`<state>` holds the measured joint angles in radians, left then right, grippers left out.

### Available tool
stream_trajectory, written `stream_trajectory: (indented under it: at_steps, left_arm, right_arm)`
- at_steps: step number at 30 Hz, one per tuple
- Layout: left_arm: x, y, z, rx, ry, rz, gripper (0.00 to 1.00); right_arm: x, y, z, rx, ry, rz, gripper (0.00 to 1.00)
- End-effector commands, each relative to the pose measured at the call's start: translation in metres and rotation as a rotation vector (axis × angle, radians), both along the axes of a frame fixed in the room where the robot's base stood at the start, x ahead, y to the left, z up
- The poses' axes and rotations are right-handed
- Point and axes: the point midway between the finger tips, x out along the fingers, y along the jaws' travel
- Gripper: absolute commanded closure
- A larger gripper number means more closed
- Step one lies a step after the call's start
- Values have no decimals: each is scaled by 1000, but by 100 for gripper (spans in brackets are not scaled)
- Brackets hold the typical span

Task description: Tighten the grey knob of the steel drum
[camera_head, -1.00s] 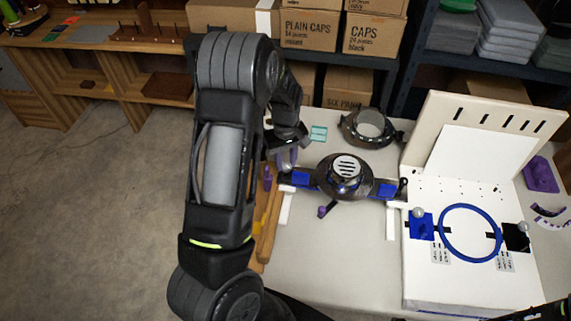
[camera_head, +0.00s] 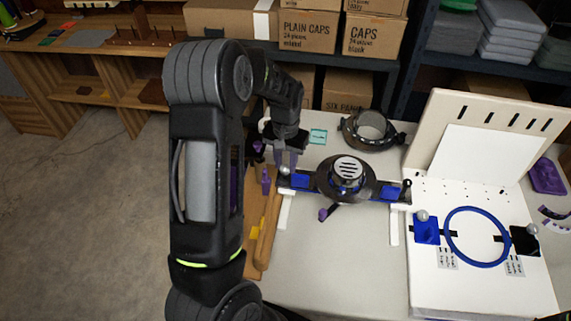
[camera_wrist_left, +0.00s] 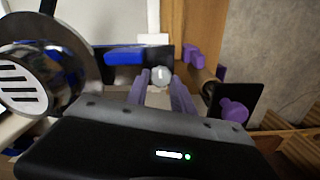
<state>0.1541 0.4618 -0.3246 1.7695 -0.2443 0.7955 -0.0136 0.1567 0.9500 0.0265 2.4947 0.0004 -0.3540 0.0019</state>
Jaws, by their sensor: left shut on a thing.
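The steel drum (camera_head: 328,180) sits on the table with a slotted pale top. It shows at the left of the wrist view (camera_wrist_left: 62,62). A dark bar with blue pads runs through or under it. The round grey knob (camera_head: 285,171) is at the bar's left end. My left gripper (camera_head: 286,160) comes down on this knob from behind. In the wrist view, the knob (camera_wrist_left: 160,75) lies between the tips of the purple-grey fingers (camera_wrist_left: 161,88), which are shut on it. The fingers partly hide its sides. My right gripper is not in view.
A dark ring-shaped housing (camera_head: 371,128) stands behind the drum. A white board with a blue ring (camera_head: 447,237) is at right. A wooden tray (camera_head: 259,255) with purple pieces lies left of the drum. Cardboard boxes (camera_head: 309,31) stand behind. Table room is clear in front of the drum.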

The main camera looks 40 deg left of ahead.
Motion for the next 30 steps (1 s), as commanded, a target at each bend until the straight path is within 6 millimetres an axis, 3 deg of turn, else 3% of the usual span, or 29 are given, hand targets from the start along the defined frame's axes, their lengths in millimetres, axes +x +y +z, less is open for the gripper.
stream_trajectory:
  at_steps: [16, 17, 24, 30]
  left_arm:
    - [1, 0, 1, 1, -2, -39, 100]
    - [1, 0, 1, 1, -2, -39, 70]
    - [0, 0, 0, 0, -1, -39, 51]
    - [0, 0, 0, 0, 0, -39, 49]
  right_arm:
    - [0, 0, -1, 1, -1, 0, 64]
    - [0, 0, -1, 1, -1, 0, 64]
    - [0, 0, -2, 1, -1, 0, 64]
    - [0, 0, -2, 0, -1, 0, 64]
